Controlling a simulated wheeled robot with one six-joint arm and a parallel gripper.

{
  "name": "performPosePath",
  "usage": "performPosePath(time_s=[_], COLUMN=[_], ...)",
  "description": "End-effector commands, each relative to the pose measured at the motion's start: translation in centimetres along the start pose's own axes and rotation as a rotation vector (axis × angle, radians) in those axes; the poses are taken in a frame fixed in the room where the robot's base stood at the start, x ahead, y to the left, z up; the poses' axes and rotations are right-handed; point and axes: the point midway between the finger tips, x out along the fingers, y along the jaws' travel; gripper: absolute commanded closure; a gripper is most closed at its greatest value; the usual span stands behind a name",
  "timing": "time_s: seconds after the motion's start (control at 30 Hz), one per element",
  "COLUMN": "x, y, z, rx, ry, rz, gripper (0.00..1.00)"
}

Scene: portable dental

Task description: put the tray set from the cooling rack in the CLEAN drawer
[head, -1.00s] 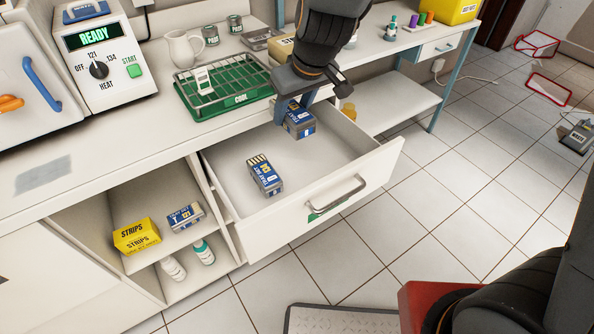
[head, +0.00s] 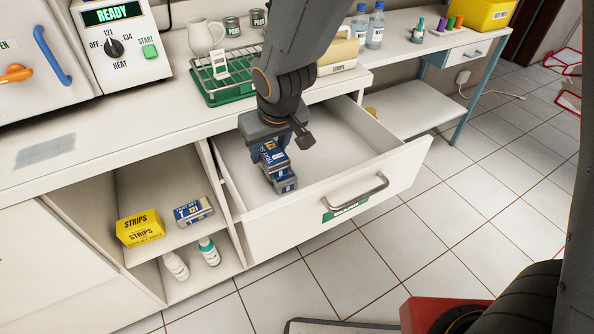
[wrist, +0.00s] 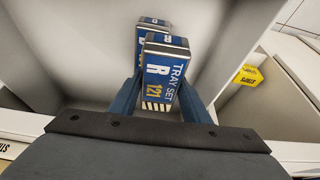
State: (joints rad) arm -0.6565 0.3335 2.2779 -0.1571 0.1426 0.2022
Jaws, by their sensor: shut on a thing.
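My gripper (head: 266,140) is shut on a blue-and-silver tray set (head: 271,155), inside the open drawer (head: 310,225). In the wrist view the held tray set (wrist: 164,72) is between the fingers, its label reading "TRAY SET R 121" with a row of dark stripes. A second blue tray set (head: 285,183) lies in the drawer just in front of the held one; it shows partly behind it in the wrist view (wrist: 148,28). I cannot tell whether the two touch. The drawer's green label (head: 345,209) is too small to read. The cooling rack (head: 226,77) on the counter is partly hidden by my arm.
The drawer's right part is empty. An open shelf on the left holds a yellow STRIPS box (head: 140,228), another blue tray set (head: 193,211) and two bottles (head: 208,251). A sterilizer reading READY (head: 113,45) and a jug (head: 205,35) stand on the counter.

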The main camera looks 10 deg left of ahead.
Motion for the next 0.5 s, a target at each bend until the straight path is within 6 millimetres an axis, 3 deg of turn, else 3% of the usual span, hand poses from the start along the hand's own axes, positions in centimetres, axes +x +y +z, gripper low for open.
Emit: performPosePath(time_s=[0.17,0.5], x=[0.5,0.7], y=[0.4,5.7], z=[0.0,0.1], rx=[0.015,0.018], ry=[0.003,0.006], rz=[0.003,0.004], gripper=[0.87,0.87])
